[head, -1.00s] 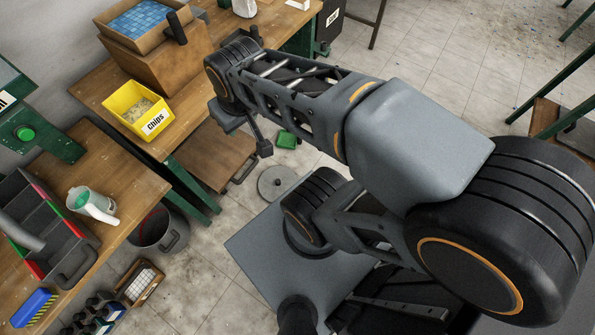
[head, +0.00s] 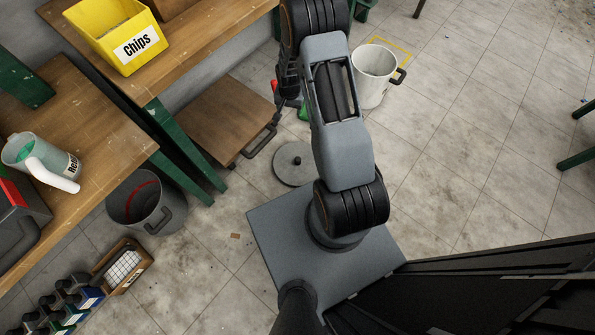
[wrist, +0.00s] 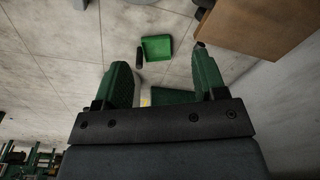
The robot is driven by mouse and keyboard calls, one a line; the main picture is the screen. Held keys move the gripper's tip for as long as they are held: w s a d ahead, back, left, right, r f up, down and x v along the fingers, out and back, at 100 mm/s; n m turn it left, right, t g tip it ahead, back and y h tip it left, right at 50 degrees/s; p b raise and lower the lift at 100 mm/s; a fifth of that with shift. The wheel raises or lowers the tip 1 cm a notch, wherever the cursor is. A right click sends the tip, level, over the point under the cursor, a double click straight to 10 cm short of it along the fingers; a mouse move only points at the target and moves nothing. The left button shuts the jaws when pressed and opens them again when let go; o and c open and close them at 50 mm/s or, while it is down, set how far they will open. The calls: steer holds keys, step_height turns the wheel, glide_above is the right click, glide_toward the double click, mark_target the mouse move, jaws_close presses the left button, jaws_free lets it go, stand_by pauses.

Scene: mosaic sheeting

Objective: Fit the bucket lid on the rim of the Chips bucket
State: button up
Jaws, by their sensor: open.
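A round grey lid (head: 293,163) with a dark knob lies flat on the floor, just left of my arm in the head view. A pale bucket (head: 376,78) with a dark handle stands inside a yellow floor marking. A dark grey bucket (head: 146,203) with a red ring inside stands beneath the left table. No label shows on either bucket, so I cannot tell which is the Chips bucket. My gripper (wrist: 161,62) is open and empty in the wrist view, above the floor; my arm mostly hides it in the head view.
A yellow bin (head: 118,35) labelled Chips stands on the back table. A low wooden platform (head: 222,120) with a handle is beside the lid. A green tray (wrist: 157,48) lies on the floor ahead of my fingers. A jug (head: 40,160) stands on the left table.

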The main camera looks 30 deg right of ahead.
mark_target(298, 159)
steer(key=s+f+m+b, duration=0.1)
steer(key=f+b, duration=0.2)
steer(key=f, duration=0.8)
steer(key=s+d+f+b, duration=0.1)
steer(key=f+b, duration=0.2)
steer(key=f, duration=0.7)
steer(key=s+f+m+g+b, duration=0.1)
steer(key=s+f+b, duration=0.1)
steer(key=f, duration=0.9)
steer(key=shift+d+f+m+b, duration=0.3)
steer(key=shift+b, duration=0.55)
steer(key=shift+w+f+b, duration=0.15)
steer(key=shift+f+b, duration=1.75)
steer(key=shift+f, duration=1.25)
steer(key=shift+r, duration=0.1)
jaws_close()
